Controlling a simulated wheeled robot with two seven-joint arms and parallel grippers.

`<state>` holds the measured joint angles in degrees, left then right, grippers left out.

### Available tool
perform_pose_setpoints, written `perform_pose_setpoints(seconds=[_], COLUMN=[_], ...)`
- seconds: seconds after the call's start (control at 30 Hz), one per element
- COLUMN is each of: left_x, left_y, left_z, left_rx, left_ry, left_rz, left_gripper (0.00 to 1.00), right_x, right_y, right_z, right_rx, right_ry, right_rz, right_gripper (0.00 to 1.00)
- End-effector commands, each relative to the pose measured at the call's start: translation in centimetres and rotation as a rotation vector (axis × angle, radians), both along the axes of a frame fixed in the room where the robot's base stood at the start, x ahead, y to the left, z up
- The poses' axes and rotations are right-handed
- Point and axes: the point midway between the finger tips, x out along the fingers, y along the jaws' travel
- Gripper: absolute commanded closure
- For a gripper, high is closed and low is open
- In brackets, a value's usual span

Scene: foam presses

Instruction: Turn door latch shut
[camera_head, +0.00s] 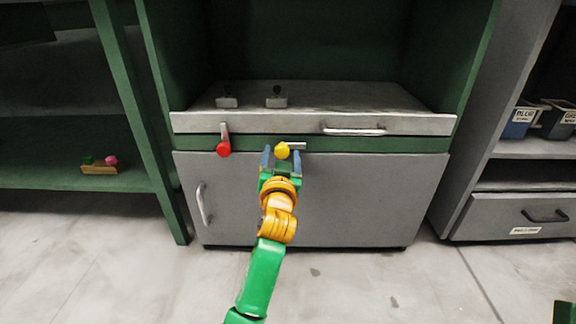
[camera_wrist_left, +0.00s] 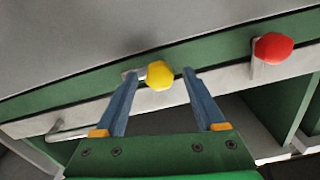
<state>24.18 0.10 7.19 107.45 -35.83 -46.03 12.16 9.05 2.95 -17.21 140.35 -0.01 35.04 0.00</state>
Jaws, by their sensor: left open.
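A yellow knob (camera_head: 282,150) sits on a short metal latch lever (camera_head: 297,146) on the green rail above the grey cabinet door (camera_head: 360,195). The lever lies sideways, with the knob at its left end in the head view. My left gripper (camera_head: 282,155) is open, its blue fingers on either side of the yellow knob. In the left wrist view the knob (camera_wrist_left: 159,75) shows between the fingertips (camera_wrist_left: 160,74); I cannot tell whether they touch it. The door looks closed.
A red knob (camera_head: 223,149) hangs on a downward lever left of the yellow one. The door has a handle (camera_head: 202,204) at left. Shelves flank the cabinet; the floor (camera_head: 350,285) in front is clear.

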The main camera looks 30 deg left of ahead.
Motion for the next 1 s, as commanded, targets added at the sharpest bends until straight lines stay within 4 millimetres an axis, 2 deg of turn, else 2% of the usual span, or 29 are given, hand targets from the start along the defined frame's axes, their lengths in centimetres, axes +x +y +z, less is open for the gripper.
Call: perform_pose_setpoints(seconds=[0.1,0.33,0.6,0.9,1.0], left_x=[0.9,1.03,1.02,1.01,1.01], left_y=[0.57,0.63,0.61,0.62,0.62], left_z=[-0.17,0.0,-0.04,0.05,0.21], left_rx=[-0.001,-0.001,-0.001,0.022,0.058], left_ry=[-0.001,0.0,0.001,0.019,0.041], left_rz=[0.0,-0.001,-0.001,-0.001,-0.001], left_gripper=[0.28,0.28,1.0,1.0,1.0], right_x=[-0.3,-0.29,-0.27,-0.32,0.4], right_y=[0.05,0.07,0.08,0.04,-0.02], right_z=[0.03,0.24,0.21,0.71,0.08], right_rx=[-0.002,-0.003,-0.002,0.0,-0.002], right_ry=[-0.022,-0.022,-0.021,-0.023,0.026], right_rz=[-0.002,-0.002,-0.002,0.0,0.0], right_gripper=[0.5,0.5,0.5,0.5,0.5])
